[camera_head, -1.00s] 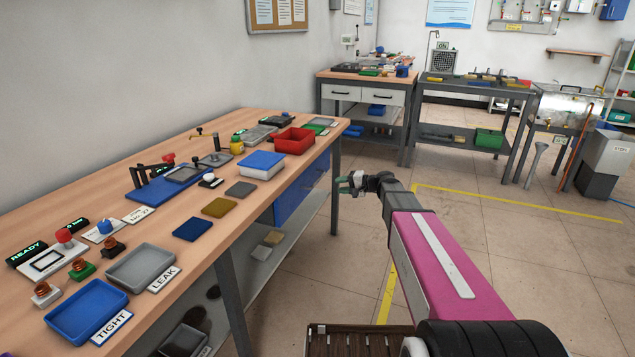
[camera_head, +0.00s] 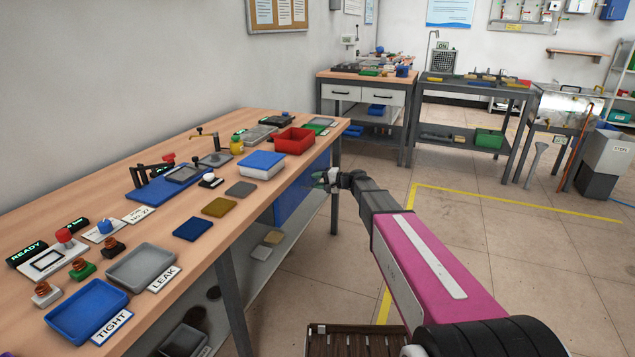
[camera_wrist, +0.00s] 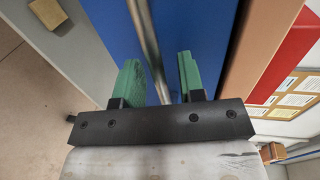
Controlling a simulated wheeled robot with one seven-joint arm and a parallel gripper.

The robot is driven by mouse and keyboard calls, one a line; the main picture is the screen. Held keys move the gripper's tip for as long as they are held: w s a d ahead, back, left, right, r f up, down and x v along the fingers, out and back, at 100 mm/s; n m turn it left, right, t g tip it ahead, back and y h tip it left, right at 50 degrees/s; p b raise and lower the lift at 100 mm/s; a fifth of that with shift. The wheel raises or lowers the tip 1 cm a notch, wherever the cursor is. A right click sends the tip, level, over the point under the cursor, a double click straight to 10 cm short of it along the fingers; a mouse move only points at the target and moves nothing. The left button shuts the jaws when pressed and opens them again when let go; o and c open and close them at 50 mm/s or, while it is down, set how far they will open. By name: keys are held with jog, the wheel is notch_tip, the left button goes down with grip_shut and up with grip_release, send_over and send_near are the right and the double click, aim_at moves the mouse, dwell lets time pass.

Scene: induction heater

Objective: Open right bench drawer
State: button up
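The blue right bench drawer (camera_head: 292,200) sits under the right end of the wooden bench and looks shut. Its blue front (camera_wrist: 95,30) fills the middle of the wrist view. A metal bar handle (camera_wrist: 149,40) runs along the front. My gripper (camera_head: 325,180) is beside the drawer front, just under the bench-top level. In the wrist view my gripper (camera_wrist: 158,65) is open, with one green finger on each side of the bar. Neither finger visibly touches the bar. How deep the bar sits between them is unclear.
The bench top (camera_head: 150,320) carries trays, fixtures and a red bin (camera_head: 294,140). A grey bench leg (camera_head: 335,190) stands right by my gripper. A grey lower shelf (camera_head: 255,260) runs below the drawer. The floor (camera_head: 510,240) to the right is open.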

jog(key=shift+a, duration=0.1)
grip_shut()
jog(key=f+v, duration=0.3)
jog(key=v, duration=1.3)
jog(key=d+f+v, duration=0.1)
jog(key=f+v, duration=0.3)
jog(key=v, duration=1.3)
jog(key=shift+s+d, duration=0.2)
jog(key=shift+d, duration=0.25)
grip_release()
